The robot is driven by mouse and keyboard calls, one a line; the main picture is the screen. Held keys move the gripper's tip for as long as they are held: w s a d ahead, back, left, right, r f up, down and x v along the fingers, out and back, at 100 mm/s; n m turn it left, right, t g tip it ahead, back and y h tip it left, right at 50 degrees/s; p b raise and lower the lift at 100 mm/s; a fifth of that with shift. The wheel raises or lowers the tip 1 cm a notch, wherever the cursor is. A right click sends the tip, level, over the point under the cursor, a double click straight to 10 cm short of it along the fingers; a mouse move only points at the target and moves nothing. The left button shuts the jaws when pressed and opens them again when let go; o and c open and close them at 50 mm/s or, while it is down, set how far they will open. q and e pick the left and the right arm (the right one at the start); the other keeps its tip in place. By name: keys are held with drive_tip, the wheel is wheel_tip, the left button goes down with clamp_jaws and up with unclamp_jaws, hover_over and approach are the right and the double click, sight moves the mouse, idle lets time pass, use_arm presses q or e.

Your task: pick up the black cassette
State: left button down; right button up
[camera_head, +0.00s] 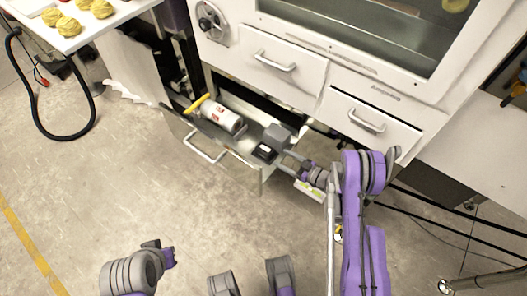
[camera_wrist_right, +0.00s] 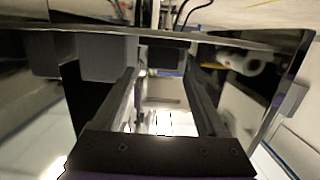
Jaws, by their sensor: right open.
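The black cassette (camera_head: 264,152) sits in the open lower drawer (camera_head: 240,170), near its right end, beside a grey block (camera_head: 278,135). My right gripper (camera_head: 286,158) reaches in from the right at the drawer's right end, close to the cassette. In the right wrist view its two fingers (camera_wrist_right: 165,85) are apart with nothing clearly held between them. A dark block, probably the cassette (camera_wrist_right: 165,57), shows beyond and between the fingertips; I cannot tell whether they touch it.
The same drawer holds a white canister (camera_head: 222,116) and a yellow-handled tool (camera_head: 198,103) at its left. The drawer walls rise close around my right gripper. Closed drawers (camera_head: 372,121) sit above. The floor in front (camera_head: 100,190) is clear.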

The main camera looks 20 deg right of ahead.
sight(265, 151)
drive_tip(key=x, duration=0.4)
drive_tip(key=shift+w+a+f, duration=0.1)
drive_tip(key=shift+w+a, duration=0.1)
drive_tip(key=shift+a, duration=0.05)
drive_tip(key=x, duration=0.1)
drive_tip(key=b+x, duration=0.1)
drive_tip(key=x, duration=0.2)
drive_tip(key=shift+a+f, duration=0.2)
drive_tip(key=shift+f, duration=0.15)
drive_tip(key=shift+w+a, duration=0.2)
drive_tip(key=shift+w, duration=0.05)
clamp_jaws()
